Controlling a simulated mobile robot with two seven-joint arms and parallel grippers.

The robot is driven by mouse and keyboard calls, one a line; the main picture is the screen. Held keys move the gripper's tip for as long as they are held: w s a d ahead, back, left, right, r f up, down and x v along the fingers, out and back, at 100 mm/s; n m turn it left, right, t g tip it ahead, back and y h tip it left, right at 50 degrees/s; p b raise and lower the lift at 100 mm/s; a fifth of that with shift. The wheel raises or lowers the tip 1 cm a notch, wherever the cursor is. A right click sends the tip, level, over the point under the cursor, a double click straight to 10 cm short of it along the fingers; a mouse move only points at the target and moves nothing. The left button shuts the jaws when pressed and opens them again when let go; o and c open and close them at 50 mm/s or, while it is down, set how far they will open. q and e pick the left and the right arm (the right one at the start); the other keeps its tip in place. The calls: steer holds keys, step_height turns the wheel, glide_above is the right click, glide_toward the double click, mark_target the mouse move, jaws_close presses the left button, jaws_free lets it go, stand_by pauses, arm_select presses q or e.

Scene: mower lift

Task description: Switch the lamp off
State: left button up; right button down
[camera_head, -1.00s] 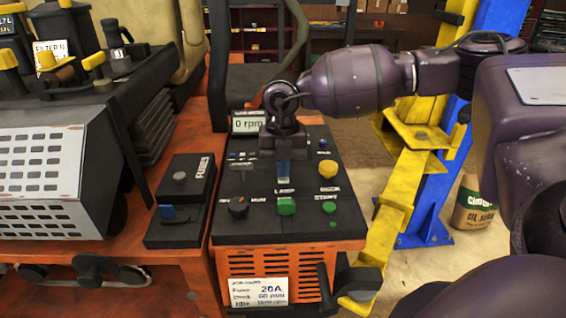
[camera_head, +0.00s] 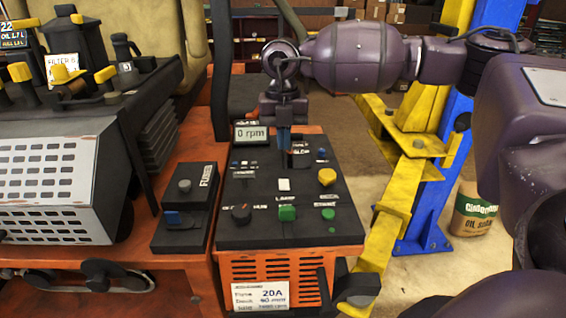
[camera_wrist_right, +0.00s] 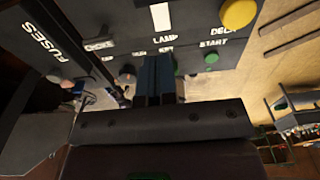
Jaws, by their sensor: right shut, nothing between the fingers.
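The lamp switch (camera_head: 284,184) is a small white rocker on the black control panel (camera_head: 245,225), with the LAMP label just below it. It shows uncovered in the right wrist view as a white strip (camera_wrist_right: 160,15) at the top edge. My right gripper (camera_head: 284,139) has blue fingers, shut and empty. In the head view it appears above and behind the lamp switch, apart from it. In the right wrist view its fingers (camera_wrist_right: 157,80) point toward the panel labels. No lit lamp shows, and I cannot tell the switch's position. My left gripper is out of view.
A yellow deck knob (camera_head: 327,177), a green button (camera_head: 287,213) and a black dial (camera_head: 241,212) surround the switch. A display (camera_head: 252,134) reads 0 rpm. A fuse box (camera_head: 187,205) stands to the left, and a yellow lift arm (camera_head: 392,215) to the right.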

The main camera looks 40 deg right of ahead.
steer(key=shift+w+d+r, duration=0.1)
steer(key=shift+w+r, duration=0.05)
steer(key=shift+r, duration=2.15)
